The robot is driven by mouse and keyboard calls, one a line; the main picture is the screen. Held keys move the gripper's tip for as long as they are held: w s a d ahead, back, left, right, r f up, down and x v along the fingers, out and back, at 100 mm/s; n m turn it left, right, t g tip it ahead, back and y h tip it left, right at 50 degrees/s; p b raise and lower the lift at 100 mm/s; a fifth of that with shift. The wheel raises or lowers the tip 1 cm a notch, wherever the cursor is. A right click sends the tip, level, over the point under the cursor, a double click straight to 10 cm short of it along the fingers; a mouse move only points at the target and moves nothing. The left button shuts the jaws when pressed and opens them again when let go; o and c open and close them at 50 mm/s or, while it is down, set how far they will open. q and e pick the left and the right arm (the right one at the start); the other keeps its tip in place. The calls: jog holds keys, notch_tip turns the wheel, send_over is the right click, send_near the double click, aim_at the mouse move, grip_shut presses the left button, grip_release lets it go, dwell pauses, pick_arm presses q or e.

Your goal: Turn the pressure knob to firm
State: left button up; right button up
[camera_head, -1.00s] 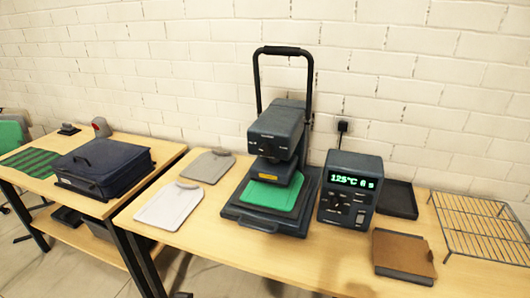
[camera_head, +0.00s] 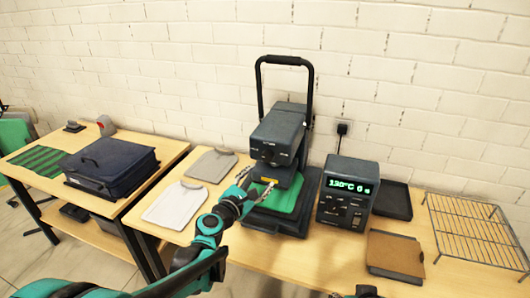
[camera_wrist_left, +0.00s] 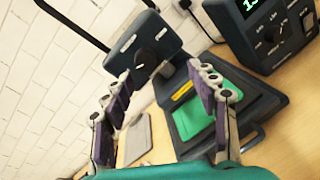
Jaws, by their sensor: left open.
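The heat press (camera_head: 280,130) stands at the back of the right table, its dark head raised over a green garment (camera_head: 279,197). The front face of its head carries a round dark knob (camera_wrist_left: 145,58), clear in the left wrist view; its setting marks are too small to read. In the head view this face is small and its knob is hard to make out. My left gripper (camera_head: 258,182) is open and empty in front of the press, below the head's face. In the wrist view its fingers (camera_wrist_left: 160,82) are spread apart, with the knob beyond them.
A control box (camera_head: 347,190) with a green display reading about 130°C stands right of the press. Grey folded garments (camera_head: 176,204) lie to the left. A brown-topped pad (camera_head: 395,253), a dark tray (camera_head: 393,199) and a wire rack (camera_head: 474,232) are on the right.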

aim_at(266, 158)
pick_arm(q)
jog(key=w+n, duration=0.2)
jog(key=w, duration=0.1)
jog(key=w+n+t, duration=0.1)
jog(key=w, duration=0.2)
jog(key=w+d+n+y, duration=0.1)
jog(key=w+n, duration=0.1)
jog(key=w, duration=0.2)
jog(key=shift+w+f+n+b, duration=0.1)
jog(key=shift+f+n+b, duration=0.2)
jog(key=shift+b, duration=0.1)
jog(key=shift+w+d+r, duration=0.15)
jog(key=shift+w+d, duration=0.1)
jog(key=shift+w, duration=0.2)
jog(key=shift+c, duration=0.3)
jog(key=c, duration=1.1)
